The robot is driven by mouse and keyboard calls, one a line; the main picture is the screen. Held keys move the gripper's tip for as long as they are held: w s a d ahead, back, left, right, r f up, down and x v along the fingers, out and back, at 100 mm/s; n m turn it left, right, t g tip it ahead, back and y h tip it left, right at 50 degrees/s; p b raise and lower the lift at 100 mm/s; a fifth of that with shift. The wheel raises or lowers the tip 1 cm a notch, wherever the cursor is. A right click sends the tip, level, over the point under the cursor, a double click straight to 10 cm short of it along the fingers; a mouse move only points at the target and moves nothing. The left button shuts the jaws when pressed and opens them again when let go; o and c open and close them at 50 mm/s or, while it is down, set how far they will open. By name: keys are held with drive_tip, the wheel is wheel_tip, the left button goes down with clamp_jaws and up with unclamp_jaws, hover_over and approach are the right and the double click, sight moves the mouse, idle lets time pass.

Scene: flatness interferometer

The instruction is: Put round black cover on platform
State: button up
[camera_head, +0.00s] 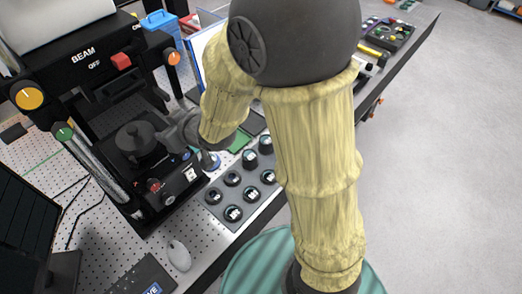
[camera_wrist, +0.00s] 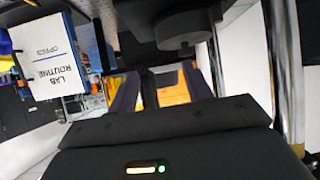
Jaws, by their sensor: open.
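The round black cover (camera_head: 139,138) is a dark disc with a small knob on top. In the head view it sits on the black platform (camera_head: 121,166) of the interferometer. My gripper (camera_head: 172,139) is just right of the cover, partly hidden by my forearm. In the wrist view, which looks upside down, a round black piece (camera_wrist: 183,28) that looks like the cover rests against a dark surface. My gripper's fingers (camera_wrist: 160,92) are apart there with nothing between them. Whether a fingertip touches the cover I cannot tell.
The interferometer's beam housing (camera_head: 85,58) overhangs the platform, with a metal post (camera_head: 92,166) at front left. Several round black parts stand on a grey mat (camera_head: 213,219) at right. A white mouse (camera_head: 179,255) lies in front. A lab routine binder (camera_wrist: 48,55) stands nearby.

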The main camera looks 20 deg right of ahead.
drive_tip(key=s+d+f+m+g+h, duration=0.25)
drive_tip(key=d+m+h, duration=0.2)
drive_tip(key=d, duration=0.95)
drive_tip(key=s+d+f+m+g+h, duration=0.1)
drive_tip(key=s+d+m+g+h, duration=0.1)
drive_tip(key=s+d, duration=0.6)
drive_tip(key=shift+s+f+m+g, duration=0.35)
drive_tip(key=shift+s+m+g, duration=0.1)
drive_tip(key=shift+s+g, duration=0.75)
drive_tip(key=shift+d, duration=0.1)
drive_tip(key=b+x, duration=0.3)
drive_tip(key=shift+s+f, duration=0.1)
drive_tip(key=shift+s, duration=0.2)
